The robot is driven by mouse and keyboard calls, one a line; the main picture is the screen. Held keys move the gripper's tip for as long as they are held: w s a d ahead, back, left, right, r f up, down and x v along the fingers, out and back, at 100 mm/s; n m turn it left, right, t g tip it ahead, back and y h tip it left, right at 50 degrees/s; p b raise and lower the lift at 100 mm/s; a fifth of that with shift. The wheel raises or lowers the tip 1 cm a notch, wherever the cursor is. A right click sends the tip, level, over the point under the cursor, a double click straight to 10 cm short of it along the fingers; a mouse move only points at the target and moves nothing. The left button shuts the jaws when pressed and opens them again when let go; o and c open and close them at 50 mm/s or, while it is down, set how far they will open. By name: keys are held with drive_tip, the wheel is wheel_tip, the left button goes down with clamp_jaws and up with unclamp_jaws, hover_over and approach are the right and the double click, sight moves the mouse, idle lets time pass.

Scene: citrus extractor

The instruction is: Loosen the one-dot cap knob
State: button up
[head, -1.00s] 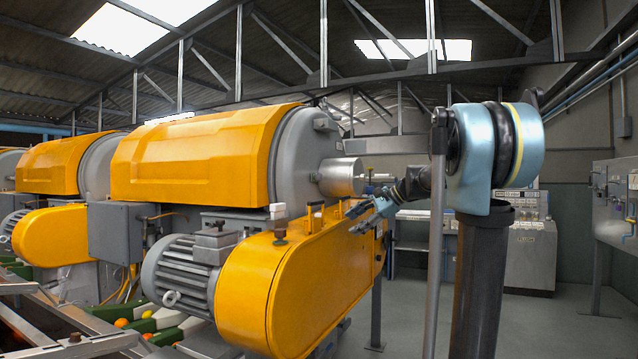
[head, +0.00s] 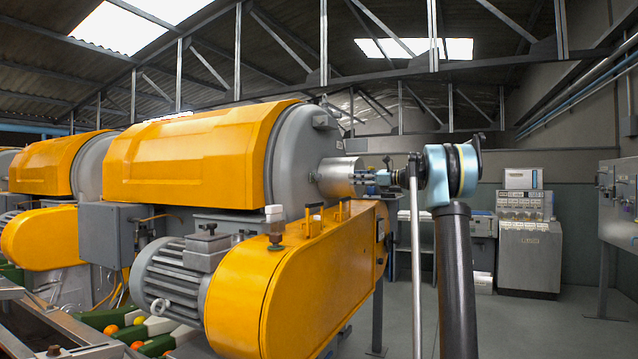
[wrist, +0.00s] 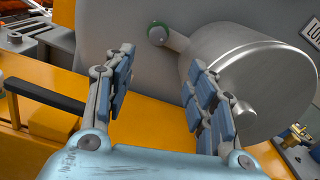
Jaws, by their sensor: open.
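My gripper (wrist: 165,85) is open, with nothing between its jaws. In the head view my gripper (head: 367,179) is level with the silver cylinder (head: 338,176) on the grey end of the orange-yellow machine. In the wrist view the silver cylinder (wrist: 262,72) stands behind and to the right of the right finger, which overlaps its left side. No dot marks can be read, so I cannot tell which part is the one-dot cap knob.
A black handle (wrist: 45,97) shows left of the fingers. A brass fitting (wrist: 294,134) is at lower right. Open floor (head: 400,320) lies right of the machine.

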sight(321, 177)
drive_tip(key=x, duration=1.7)
drive_tip(key=shift+s+a, duration=0.1)
drive_tip(key=shift+a, duration=0.3)
drive_tip(key=c, duration=1.1)
